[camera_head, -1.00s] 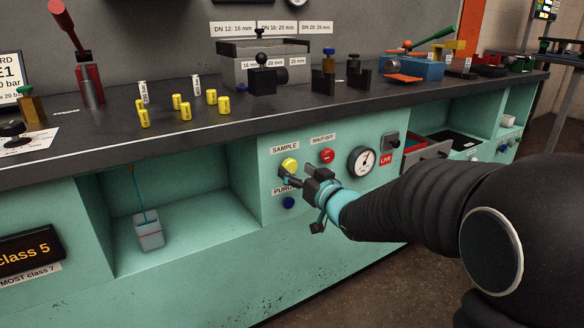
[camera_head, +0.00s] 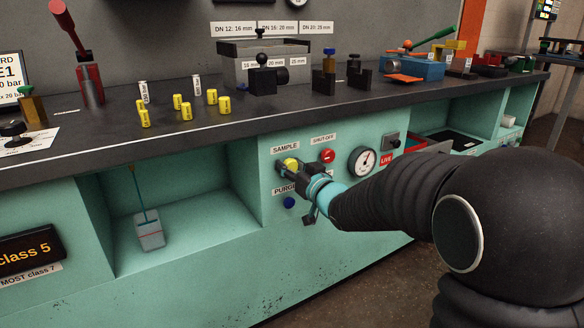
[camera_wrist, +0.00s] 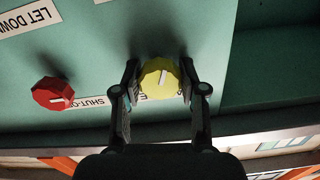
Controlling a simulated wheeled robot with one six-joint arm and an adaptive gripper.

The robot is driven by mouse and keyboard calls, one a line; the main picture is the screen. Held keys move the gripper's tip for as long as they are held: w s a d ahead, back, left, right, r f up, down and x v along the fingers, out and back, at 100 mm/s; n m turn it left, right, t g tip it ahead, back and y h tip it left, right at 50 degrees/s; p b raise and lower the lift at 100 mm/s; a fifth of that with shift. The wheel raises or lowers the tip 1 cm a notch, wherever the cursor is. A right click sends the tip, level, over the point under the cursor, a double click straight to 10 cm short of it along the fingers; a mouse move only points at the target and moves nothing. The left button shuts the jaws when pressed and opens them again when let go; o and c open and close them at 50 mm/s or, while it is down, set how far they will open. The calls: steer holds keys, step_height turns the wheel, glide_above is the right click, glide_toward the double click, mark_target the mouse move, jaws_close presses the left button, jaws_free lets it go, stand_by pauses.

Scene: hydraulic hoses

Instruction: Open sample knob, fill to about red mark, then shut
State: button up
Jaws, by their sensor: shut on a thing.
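The yellow sample knob (camera_head: 291,163) is on the teal panel under the SAMPLE label (camera_head: 285,148). My gripper (camera_head: 287,168) is at the knob, shut on it. In the wrist view the yellow knob (camera_wrist: 159,78) sits between the two fingers of my gripper (camera_wrist: 160,82), with a white pointer line on its face. The clear sample bottle (camera_head: 150,234) stands in the open bay at left, under a thin tube (camera_head: 139,188). A red mark line crosses the bottle. I cannot tell a liquid level in it.
The red shut-off knob (camera_head: 327,155) is right of the sample knob; it also shows in the wrist view (camera_wrist: 53,94). The blue purge knob (camera_head: 289,203) is just below my gripper. A pressure gauge (camera_head: 362,161) is farther right. The worktop (camera_head: 300,110) overhangs above.

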steer(key=shift+f+n+b, duration=0.25)
steer(key=shift+n+b, duration=0.35)
steer(key=shift+b, duration=0.35)
steer(key=shift+n+b, duration=0.5)
steer(key=shift+b, duration=0.15)
steer(key=shift+n+b, duration=0.7)
steer(key=shift+n, duration=0.1)
steer(key=shift+r+n, duration=0.25)
steer(key=shift+n, duration=0.15)
steer(key=o, duration=1.1)
steer(key=shift+o, duration=0.2)
steer(key=v, duration=1.2)
